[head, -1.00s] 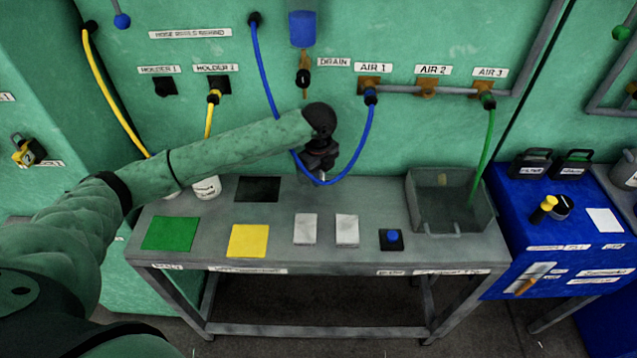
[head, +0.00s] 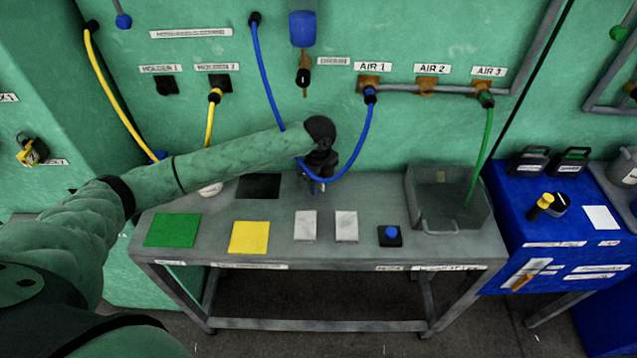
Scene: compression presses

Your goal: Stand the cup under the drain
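The drain (head: 303,78) is a dark valve with a thin brass outlet on the green wall, below a blue bowl (head: 303,29). A white round vessel (head: 211,190), possibly the cup, stands at the back left of the bench, mostly hidden behind my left forearm. My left gripper (head: 317,185) points down over the back of the bench, below and slightly right of the drain. It is small and dark, and partly behind the blue hose; I see no object in it and cannot tell its opening. My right gripper is out of view.
The grey bench (head: 370,255) carries a green mat (head: 172,230), a yellow mat (head: 249,237), a dark mat (head: 258,186), two pale plates, a blue button (head: 393,234) and a grey bin (head: 450,212). A blue hose (head: 350,168) loops close to the gripper.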

